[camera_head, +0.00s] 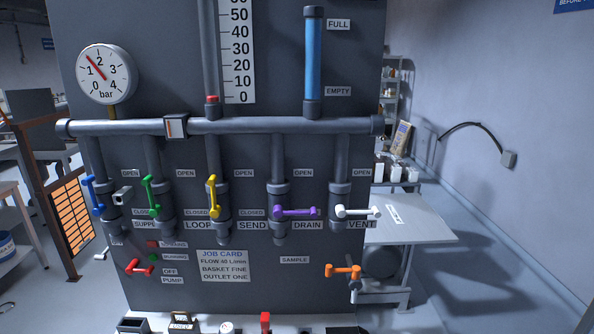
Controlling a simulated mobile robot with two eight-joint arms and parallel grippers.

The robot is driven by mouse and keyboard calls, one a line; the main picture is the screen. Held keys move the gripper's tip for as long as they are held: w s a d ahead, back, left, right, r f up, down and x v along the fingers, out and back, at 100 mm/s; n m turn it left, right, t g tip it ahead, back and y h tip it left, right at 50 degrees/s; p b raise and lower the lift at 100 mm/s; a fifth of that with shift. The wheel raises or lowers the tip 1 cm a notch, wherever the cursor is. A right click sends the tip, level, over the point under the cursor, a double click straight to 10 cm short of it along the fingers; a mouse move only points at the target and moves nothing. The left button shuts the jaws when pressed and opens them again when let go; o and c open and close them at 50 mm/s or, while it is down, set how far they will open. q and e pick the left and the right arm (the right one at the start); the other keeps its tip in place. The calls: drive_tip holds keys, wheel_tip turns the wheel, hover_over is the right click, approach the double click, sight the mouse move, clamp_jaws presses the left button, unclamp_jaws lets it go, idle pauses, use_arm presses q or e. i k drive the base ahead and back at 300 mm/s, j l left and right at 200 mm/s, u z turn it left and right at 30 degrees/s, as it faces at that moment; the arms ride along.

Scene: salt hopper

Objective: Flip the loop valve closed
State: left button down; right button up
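The loop valve has a green handle (152,196) on the second vertical pipe from the left, below the horizontal header pipe. The handle stands nearly upright, along its pipe. The LOOP label (199,225) is to its lower right, with an OPEN label (186,173) level with the handle's top and a CLOSED label (196,212) beside its lower end. Neither of my grippers shows in the head view, and nothing is seen touching the green handle.
The blue (93,196) and yellow (213,196) handles flank it, both near upright. The purple (296,212) and white (359,212) handles lie sideways. A small grey block (122,195) sits between blue and green. A red handle (140,268) is below. A table (425,222) stands right.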

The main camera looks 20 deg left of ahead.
sight(155, 210)
drive_tip(key=u, duration=1.5)
